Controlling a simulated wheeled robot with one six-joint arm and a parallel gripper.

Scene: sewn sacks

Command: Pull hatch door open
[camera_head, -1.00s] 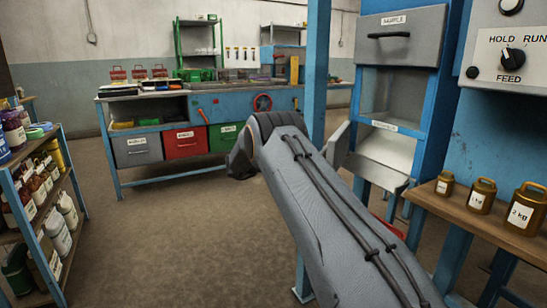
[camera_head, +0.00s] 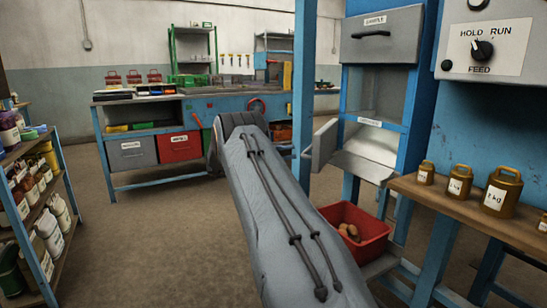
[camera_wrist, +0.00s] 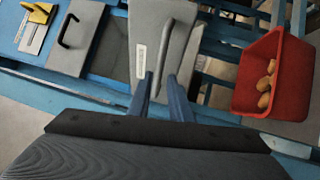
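In the wrist view a grey hatch door (camera_wrist: 150,35) with a white label and a long grey bar handle (camera_wrist: 176,45) lies ahead of my gripper (camera_wrist: 163,92). The two blue-grey fingers are apart, one on each side of the handle's near end. I cannot tell whether they touch it. In the head view my gripper is hidden behind my grey-sleeved arm. The blue machine (camera_head: 427,100) at the right has a grey upper panel (camera_head: 400,30) with a black handle, an empty bay below, and a tilted grey tray (camera_head: 365,165) at the bay's foot.
A red bin (camera_head: 372,245) holding brown rounded things stands under the tray; it also shows in the wrist view (camera_wrist: 290,50). Brass weights (camera_head: 460,182) stand on a wooden shelf at right. A blue post (camera_head: 304,80) rises beside my arm.

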